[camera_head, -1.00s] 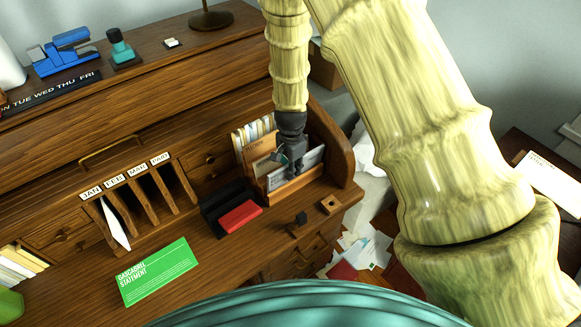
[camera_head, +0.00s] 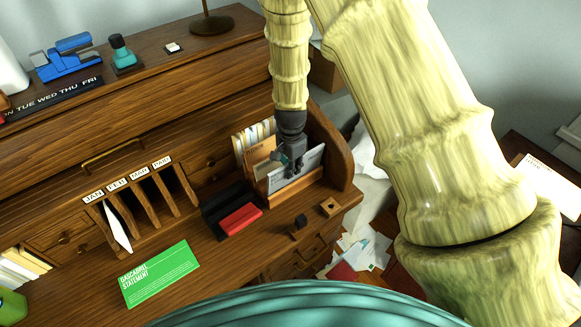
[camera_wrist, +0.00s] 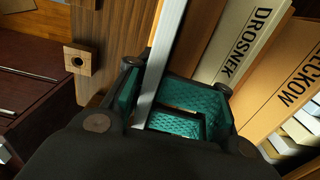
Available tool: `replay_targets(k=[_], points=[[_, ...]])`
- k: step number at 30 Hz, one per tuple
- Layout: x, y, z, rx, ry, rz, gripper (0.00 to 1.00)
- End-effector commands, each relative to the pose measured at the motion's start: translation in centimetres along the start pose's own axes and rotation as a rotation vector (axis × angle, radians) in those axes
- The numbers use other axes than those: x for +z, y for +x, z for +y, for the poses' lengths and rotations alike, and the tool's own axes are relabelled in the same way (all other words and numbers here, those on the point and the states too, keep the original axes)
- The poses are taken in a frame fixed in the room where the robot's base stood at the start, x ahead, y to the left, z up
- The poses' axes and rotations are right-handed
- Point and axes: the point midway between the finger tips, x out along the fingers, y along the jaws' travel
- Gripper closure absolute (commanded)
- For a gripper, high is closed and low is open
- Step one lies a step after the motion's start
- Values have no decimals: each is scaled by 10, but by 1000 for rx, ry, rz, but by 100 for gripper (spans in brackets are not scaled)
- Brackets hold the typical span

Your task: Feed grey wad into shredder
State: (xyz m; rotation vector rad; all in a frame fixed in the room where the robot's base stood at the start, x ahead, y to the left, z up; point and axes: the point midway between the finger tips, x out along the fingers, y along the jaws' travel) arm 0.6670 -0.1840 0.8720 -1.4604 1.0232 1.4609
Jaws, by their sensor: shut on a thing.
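My gripper (camera_head: 291,165) is down at the wooden sorter (camera_head: 257,178) on the right of the desk. In the wrist view, its teal-padded fingers (camera_wrist: 172,88) stand on both sides of a thin pale grey wad (camera_wrist: 166,45) seen edge-on, and they are shut on it. In the head view the pale grey wad (camera_head: 308,160) stands upright in the sorter's front part, partly hidden by my gripper. Its lower edge is hidden. I cannot make out a shredder in either view.
Tan bundles lettered DROSNEK (camera_wrist: 243,40) and ECKOW (camera_wrist: 290,85) stand close beside my fingers. A black and red item (camera_head: 238,218) lies left of the sorter, with a green statement (camera_head: 157,272) farther left.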

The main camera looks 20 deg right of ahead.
Motion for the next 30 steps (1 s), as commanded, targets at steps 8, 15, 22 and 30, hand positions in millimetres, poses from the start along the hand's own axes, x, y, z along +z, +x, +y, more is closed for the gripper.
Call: replay_targets(k=[8, 15, 22, 30], points=[[0, -2, 0, -1, 0, 0, 100], [0, -10, -1, -1, 0, 1, 100], [0, -32, -1, -1, 0, 1, 100], [0, -56, 0, -1, 0, 1, 100]])
